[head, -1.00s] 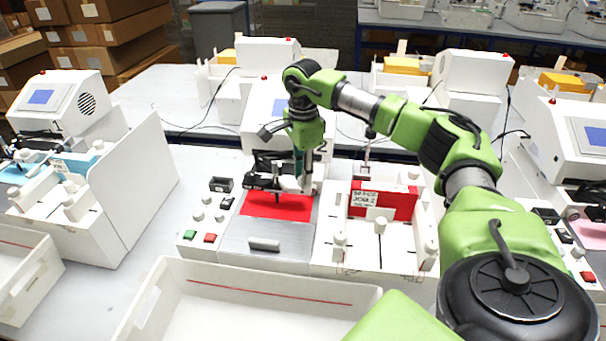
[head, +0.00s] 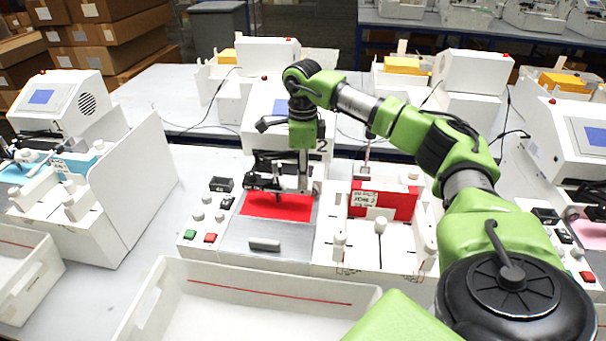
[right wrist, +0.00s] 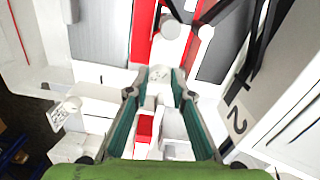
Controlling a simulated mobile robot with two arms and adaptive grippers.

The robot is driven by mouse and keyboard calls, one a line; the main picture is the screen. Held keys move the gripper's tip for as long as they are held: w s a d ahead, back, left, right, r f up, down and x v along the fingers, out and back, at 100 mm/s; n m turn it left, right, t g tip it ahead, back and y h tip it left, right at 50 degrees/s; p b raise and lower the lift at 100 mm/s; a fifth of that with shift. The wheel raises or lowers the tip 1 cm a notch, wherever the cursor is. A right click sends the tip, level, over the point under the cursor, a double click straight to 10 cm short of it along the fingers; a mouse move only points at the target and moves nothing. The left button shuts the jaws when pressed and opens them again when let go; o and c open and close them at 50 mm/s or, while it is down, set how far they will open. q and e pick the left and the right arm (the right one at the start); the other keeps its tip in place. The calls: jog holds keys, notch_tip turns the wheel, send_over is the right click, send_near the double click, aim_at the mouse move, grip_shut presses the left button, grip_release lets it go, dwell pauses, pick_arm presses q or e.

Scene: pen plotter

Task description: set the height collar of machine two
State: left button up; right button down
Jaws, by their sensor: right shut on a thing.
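Machine two (head: 262,130) stands in the middle of the bench, marked with a 2. Its red plotting sheet (head: 272,208) lies under the dark pen carriage (head: 262,180). My right gripper (head: 304,188) points straight down at the right end of the carriage. In the right wrist view its teal-padded fingers (right wrist: 157,92) are closed around a small pale round part, which I take for the height collar (right wrist: 160,73). In the head view the collar is too small to make out in the fingers. My left gripper is not in view.
A control panel with knobs and green and red buttons (head: 208,215) lies left of the sheet. A white rack holding red card (head: 402,203) is to the right. A white tray (head: 235,292) stands in front. Neighbouring machines are at left (head: 70,100) and right (head: 570,135).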

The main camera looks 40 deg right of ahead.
jog(key=c, duration=1.8)
grip_release()
jog(key=shift+r, duration=0.1)
notch_tip(320, 180, up, 12)
jog(key=shift+f, duration=0.1)
jog(key=shift+f, duration=0.1)
